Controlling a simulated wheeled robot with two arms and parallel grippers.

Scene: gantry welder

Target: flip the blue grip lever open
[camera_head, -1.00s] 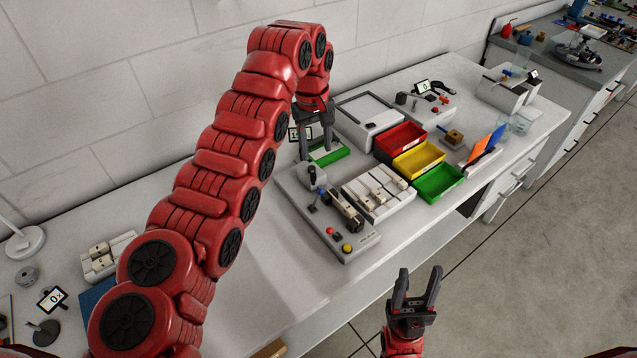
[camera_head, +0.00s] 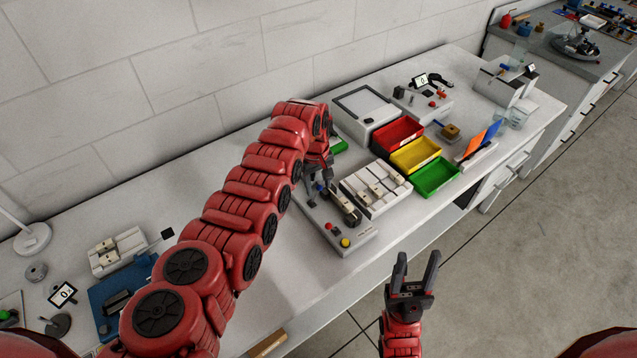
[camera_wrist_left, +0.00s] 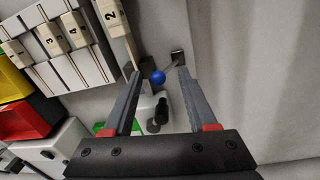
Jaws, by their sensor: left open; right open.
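The grip lever shows in the left wrist view as a blue ball knob (camera_wrist_left: 158,77) on a thin metal rod, which runs up and right to a dark block. My left gripper (camera_head: 319,192) is open, low over the back left end of the grey gantry welder (camera_head: 352,240). In the wrist view its two fingers lie on either side of the blue knob; I cannot tell whether they touch it. In the head view the left arm and gripper hide most of the lever. My right gripper (camera_head: 415,277) is open and empty, in front of the bench over the floor.
A white tray of numbered pieces (camera_head: 357,181) stands right of the welder. Red (camera_head: 399,134), yellow (camera_head: 416,153) and green (camera_head: 437,177) bins stand beyond it. A white box (camera_head: 366,107) is behind.

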